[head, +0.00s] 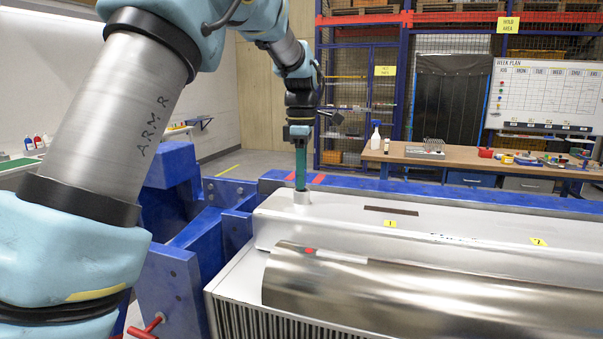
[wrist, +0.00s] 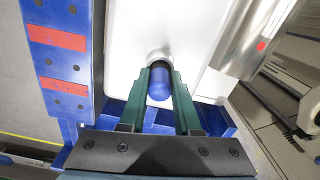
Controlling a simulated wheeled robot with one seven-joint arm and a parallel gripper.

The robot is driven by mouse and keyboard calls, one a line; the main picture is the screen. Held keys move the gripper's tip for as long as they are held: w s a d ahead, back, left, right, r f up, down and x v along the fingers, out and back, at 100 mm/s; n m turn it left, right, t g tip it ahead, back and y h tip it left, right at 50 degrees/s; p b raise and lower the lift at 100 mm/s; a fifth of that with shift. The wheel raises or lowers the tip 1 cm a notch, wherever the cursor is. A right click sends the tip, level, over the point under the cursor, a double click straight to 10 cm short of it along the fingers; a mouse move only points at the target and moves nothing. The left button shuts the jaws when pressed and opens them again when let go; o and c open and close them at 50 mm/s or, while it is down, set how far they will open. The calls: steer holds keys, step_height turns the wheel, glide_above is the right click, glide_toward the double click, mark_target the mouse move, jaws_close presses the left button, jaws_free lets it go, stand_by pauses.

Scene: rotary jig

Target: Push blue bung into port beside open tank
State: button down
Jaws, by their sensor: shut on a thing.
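My gripper (head: 300,183) points straight down over the left end of a pale housing (head: 340,228). Its green fingers (wrist: 160,76) are shut on the blue bung (wrist: 159,87), which shows as a rounded blue body between them in the wrist view. The port (head: 301,197) is a short light-grey collar standing on the housing, right below the fingertips. In the wrist view the port's rim (wrist: 160,53) lies just beyond the bung. The bung is hidden in the head view. I cannot tell how far it sits in the port. A dark slot (head: 390,210) opens in the housing top.
A curved steel cylinder (head: 400,288) lies along the housing's near side, with yellow labels 1 (head: 389,224) and 2 (head: 538,241) behind it. Blue frame brackets (head: 172,275) stand at left. A workbench (head: 470,165) is farther back. The housing top right of the port is mostly clear.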

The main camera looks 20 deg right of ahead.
steer(key=shift+f, duration=0.15)
steer(key=c, duration=0.6)
jaws_free()
step_height(320, 180, up, 12)
steer(key=shift+b, duration=0.95)
